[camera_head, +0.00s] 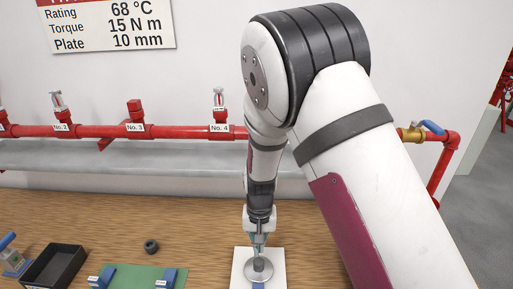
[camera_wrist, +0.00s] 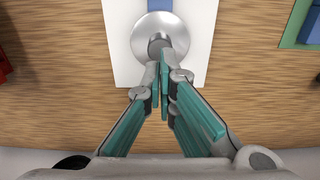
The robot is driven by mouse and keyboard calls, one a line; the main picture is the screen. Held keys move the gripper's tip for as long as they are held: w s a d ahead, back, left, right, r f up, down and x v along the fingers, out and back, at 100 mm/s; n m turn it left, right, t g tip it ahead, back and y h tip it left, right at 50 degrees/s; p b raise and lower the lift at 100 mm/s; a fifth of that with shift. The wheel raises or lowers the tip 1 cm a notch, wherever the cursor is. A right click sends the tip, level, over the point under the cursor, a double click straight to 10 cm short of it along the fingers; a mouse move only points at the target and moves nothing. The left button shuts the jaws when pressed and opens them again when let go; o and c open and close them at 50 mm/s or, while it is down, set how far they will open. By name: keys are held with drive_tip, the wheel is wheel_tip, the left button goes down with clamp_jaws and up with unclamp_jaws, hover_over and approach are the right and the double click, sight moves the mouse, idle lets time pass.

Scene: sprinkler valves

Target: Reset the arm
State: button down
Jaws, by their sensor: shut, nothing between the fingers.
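My arm reaches down over the table from the upper right in the head view. My gripper (camera_head: 259,241) points straight down above a white plate (camera_head: 240,280) on the wooden table. In the wrist view my gripper (camera_wrist: 164,72) has its teal-padded fingers closed together with nothing between them. Just beyond the fingertips is a round silver disc (camera_wrist: 146,38) with a small grey stem at its centre, on the white plate (camera_wrist: 121,62). I cannot tell whether the fingertips touch the stem.
A red pipe (camera_head: 90,131) with numbered outlets and a grey ledge (camera_head: 120,156) run along the wall. A black tray (camera_head: 53,267), a dark ring (camera_head: 151,246) and a green mat (camera_head: 143,277) with blue blocks lie left. A blue-handled valve (camera_head: 430,128) is at right.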

drive_tip(key=s+d+r+t+y, duration=0.1)
drive_tip(key=s+d+r, duration=0.15)
drive_tip(key=r, duration=0.45)
drive_tip(key=s+d+r, duration=0.1)
drive_tip(key=d+r, duration=0.2)
drive_tip(key=r, duration=0.5)
drive_tip(key=s+d+r+t+y, duration=0.1)
drive_tip(key=s+d+r, duration=0.15)
drive_tip(key=r, duration=0.45)
drive_tip(key=s+d+r+t+h, duration=0.1)
drive_tip(key=s+d+r, duration=0.4)
drive_tip(key=s, duration=0.3)
drive_tip(key=s+d+r+t+h, duration=0.1)
drive_tip(key=s+d+r+t, duration=0.1)
drive_tip(key=s+d+r, duration=0.3)
drive_tip(key=s+r, duration=0.1)
drive_tip(key=s, duration=0.2)
drive_tip(key=shift+r+t, duration=0.15)
drive_tip(key=shift+t, duration=0.15)
